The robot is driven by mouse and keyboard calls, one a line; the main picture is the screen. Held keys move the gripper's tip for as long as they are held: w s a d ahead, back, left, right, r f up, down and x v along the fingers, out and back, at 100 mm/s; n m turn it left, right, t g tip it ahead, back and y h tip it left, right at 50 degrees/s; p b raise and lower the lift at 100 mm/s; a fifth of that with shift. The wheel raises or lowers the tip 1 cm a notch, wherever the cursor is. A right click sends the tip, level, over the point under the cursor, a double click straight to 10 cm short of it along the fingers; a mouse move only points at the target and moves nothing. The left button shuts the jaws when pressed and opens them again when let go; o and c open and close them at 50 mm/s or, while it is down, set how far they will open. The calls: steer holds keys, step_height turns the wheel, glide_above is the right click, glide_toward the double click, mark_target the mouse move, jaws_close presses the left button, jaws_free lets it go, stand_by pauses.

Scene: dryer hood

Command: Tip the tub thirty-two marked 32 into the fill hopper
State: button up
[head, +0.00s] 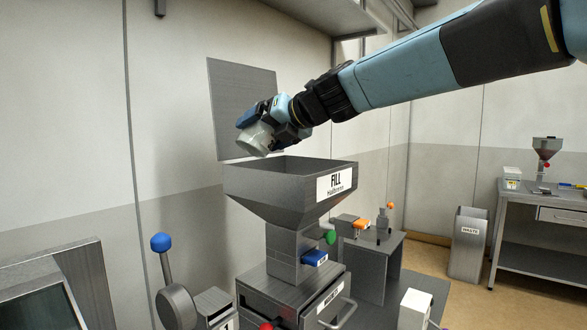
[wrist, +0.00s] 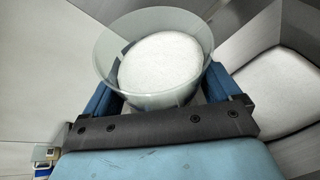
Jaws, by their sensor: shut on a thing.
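My gripper (head: 270,128) is above the fill hopper (head: 255,188), a grey metal funnel with a label reading FILL. It is shut on a pale, translucent tub (head: 255,138), which is tilted over the hopper's opening. In the wrist view the tub (wrist: 110,58) sits between the blue fingers (wrist: 155,95), with white material (wrist: 160,62) inside it. No number shows on the tub in either view. The inside of the hopper is mostly hidden in the head view; in the wrist view a pale surface (wrist: 280,90) lies at the right.
A grey upright panel (head: 240,90) stands behind the hopper. A blue-knobbed lever (head: 161,243) rises at the lower left. A waste bin (head: 468,245) and a bench (head: 545,215) with a small hopper and a white tub (head: 511,178) stand at the right.

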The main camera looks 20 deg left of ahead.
steer(key=shift+w+d+f+m+g+y+p, duration=0.2)
steer(key=shift+f+m+g+y+p, duration=0.1)
steer(key=shift+m+p, duration=0.3)
stand_by(0.6)
steer(key=shift+r+m+y, duration=0.4)
steer(key=shift+r+m, duration=0.1)
steer(key=shift+m, duration=0.1)
stand_by(0.4)
steer(key=shift+w+f+m+g+y+p, duration=0.1)
steer(key=shift+f+m+g+y+p, duration=0.3)
steer(key=shift+m, duration=0.3)
stand_by(0.7)
steer(key=shift+w+d+r+m+p, duration=0.15)
steer(key=shift+r+m+p, duration=0.2)
steer(key=shift+r+m, duration=0.25)
stand_by(0.7)
steer(key=shift+w+d+f+m+g+y, duration=0.3)
steer(key=shift+w+d+m+y, duration=0.1)
steer(key=shift+w+m+y, duration=0.25)
stand_by(0.8)
steer(key=shift+w+d+f+m+y+p, duration=0.25)
steer(key=shift+f+m+p, duration=0.15)
steer(key=shift+m, duration=0.35)
stand_by(0.6)
steer(key=shift+r, duration=0.1)
